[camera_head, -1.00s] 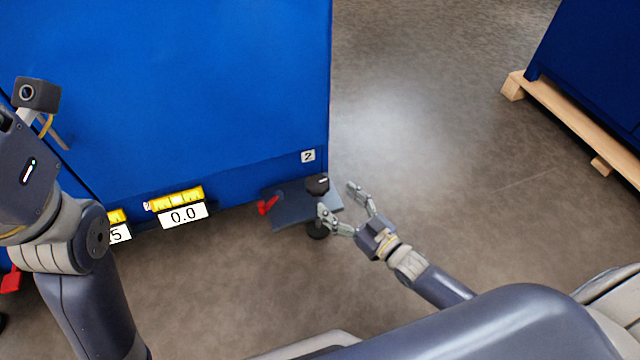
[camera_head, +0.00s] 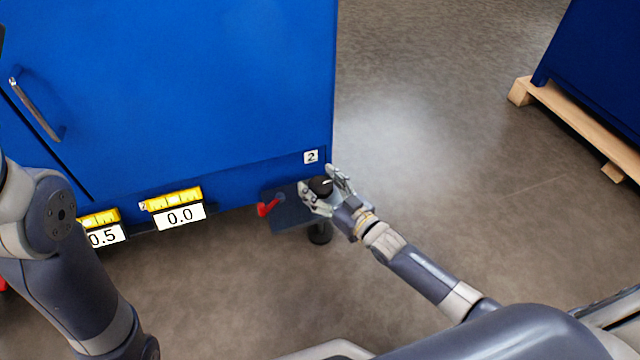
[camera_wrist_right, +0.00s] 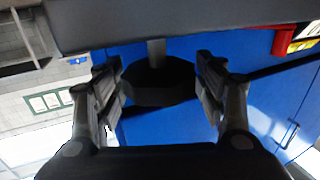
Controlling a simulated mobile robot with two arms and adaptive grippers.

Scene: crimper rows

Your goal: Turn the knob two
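The black knob (camera_head: 321,187) sits on a dark plate (camera_head: 285,214) at the lower right corner of the blue cabinet, below a white label "2" (camera_head: 311,157). My right gripper (camera_head: 318,177) has its fingers on either side of this knob. In the right wrist view the dark knob (camera_wrist_right: 158,84) is between the two fingers of the right gripper (camera_wrist_right: 158,68). The fingers are spread, with a narrow gap at the right; contact at the left is unclear. My left gripper is out of view; only part of its arm shows at the left.
A red lever (camera_head: 268,207) is just left of the knob. A wooden pallet (camera_head: 575,122) is at the right. The floor between is clear.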

